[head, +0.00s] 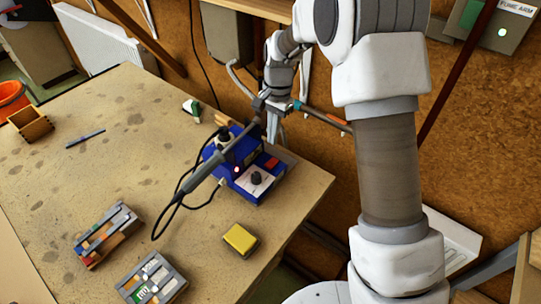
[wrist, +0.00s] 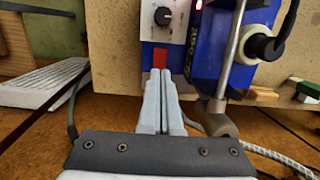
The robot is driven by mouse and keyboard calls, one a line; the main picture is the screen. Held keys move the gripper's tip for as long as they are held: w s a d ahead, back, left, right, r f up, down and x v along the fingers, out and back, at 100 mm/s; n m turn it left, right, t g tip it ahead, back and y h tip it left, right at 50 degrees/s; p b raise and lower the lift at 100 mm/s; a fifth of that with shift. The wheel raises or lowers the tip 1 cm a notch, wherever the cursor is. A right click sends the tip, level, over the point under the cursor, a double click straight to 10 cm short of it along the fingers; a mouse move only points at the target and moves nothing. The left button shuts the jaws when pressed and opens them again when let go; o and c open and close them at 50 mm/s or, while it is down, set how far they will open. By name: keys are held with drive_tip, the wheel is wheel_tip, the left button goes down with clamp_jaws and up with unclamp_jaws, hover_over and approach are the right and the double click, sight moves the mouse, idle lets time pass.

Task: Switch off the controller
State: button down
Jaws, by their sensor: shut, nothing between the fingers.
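The controller is a blue box (head: 262,190) near the table's right edge. It has a white panel with a black dial (head: 256,178) and a lit red lamp (head: 237,169). A red switch (head: 272,163) sits on its blue body behind the dial. In the wrist view, the red switch (wrist: 160,58) shows just beyond my fingertips, below the white dial panel (wrist: 165,20). My gripper (wrist: 160,74) is shut and empty, its tips in line with the switch. The tips overlap the switch's lower part; I cannot tell whether they touch it.
A grey-handled iron (head: 203,172) with a black cable slants over the controller's left side. A yellow block (head: 240,239) and two trays of pieces (head: 107,232) lie nearer on the table. A wooden box (head: 31,124) stands far left. The middle left of the table is mostly clear.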

sight(270, 165)
drive_tip(key=f, duration=0.5)
drive_tip(key=f+p, duration=0.1)
drive_tip(key=f, duration=0.2)
drive_tip(key=shift+s+a, duration=0.3)
drive_tip(key=shift+s, duration=0.1)
drive_tip(key=shift+f, duration=0.15)
drive_tip(key=shift+f+b, duration=0.25)
drive_tip(key=shift+b, duration=0.1)
drive_tip(key=shift+s+r, duration=0.1)
drive_tip(key=shift+s, duration=0.05)
drive_tip(key=shift+w+d, duration=0.5)
drive_tip(key=shift+w, duration=0.25)
drive_tip(key=shift+r, duration=0.1)
